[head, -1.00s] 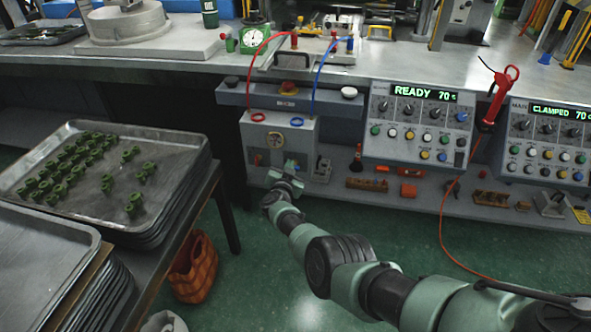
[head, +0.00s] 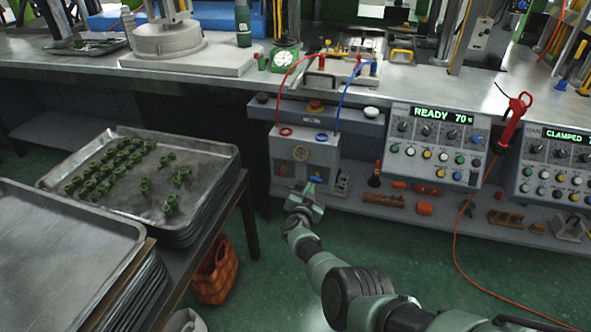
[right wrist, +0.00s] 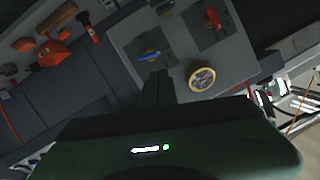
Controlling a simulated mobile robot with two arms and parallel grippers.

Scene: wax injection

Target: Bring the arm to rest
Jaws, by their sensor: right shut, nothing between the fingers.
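My right arm reaches in from the lower right of the head view. Its gripper (head: 308,190) is shut and empty, in front of the grey valve box (head: 302,158) under the bench edge. In the right wrist view the shut fingers (right wrist: 157,88) point toward the box face, with a blue handle (right wrist: 149,56), a round gauge (right wrist: 201,78) and a red handle (right wrist: 213,18) around them. I cannot tell from these views whether the fingertips touch the box. My left gripper does not show.
A control panel (head: 436,143) reading READY 70 hangs right of the box; another panel (head: 555,165) reads CLAMPED. A tray (head: 215,160) of green parts and an empty tray (head: 60,235) stand at left. An orange basket (head: 213,270) is on the floor. Green floor lies open below.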

